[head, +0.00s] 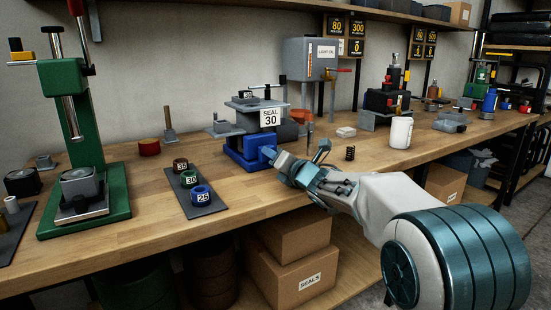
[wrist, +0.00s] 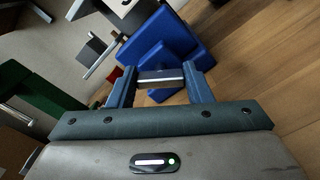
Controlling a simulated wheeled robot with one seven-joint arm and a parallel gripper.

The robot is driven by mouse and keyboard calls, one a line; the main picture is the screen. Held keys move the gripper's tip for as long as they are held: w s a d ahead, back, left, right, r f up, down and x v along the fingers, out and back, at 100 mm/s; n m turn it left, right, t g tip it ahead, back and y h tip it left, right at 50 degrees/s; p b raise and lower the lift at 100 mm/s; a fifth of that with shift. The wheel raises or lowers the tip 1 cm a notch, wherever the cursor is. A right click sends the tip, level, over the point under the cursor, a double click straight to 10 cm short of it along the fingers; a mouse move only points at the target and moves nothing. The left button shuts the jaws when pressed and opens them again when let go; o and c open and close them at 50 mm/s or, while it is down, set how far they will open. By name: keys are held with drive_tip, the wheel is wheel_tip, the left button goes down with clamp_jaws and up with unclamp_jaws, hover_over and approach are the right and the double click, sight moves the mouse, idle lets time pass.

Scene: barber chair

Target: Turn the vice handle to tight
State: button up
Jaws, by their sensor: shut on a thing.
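The blue vice (head: 238,160) sits on the wooden bench near its front edge, with a grey part labelled SEAL 30 (head: 269,117) on top of it. My gripper (head: 273,155) is at the vice's right side. In the wrist view the vice (wrist: 185,32) is just beyond my fingers. My gripper in this view (wrist: 160,84) is shut on a short metal bar, the vice handle (wrist: 160,74), which lies crosswise between the two fingers. The handle is hidden behind my gripper in the head view.
A dark mat (head: 205,208) with several numbered rings lies left of the vice. A green press (head: 72,125) stands farther left. A white cup (head: 400,133) and a black spring (head: 350,153) stand right of my gripper. Cardboard boxes (head: 300,270) are below the bench.

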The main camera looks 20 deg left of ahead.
drive_tip(key=shift+f, duration=0.1)
drive_tip(key=o, duration=1)
drive_tip(key=v, duration=1.4)
drive_tip(key=shift+w, duration=0.15)
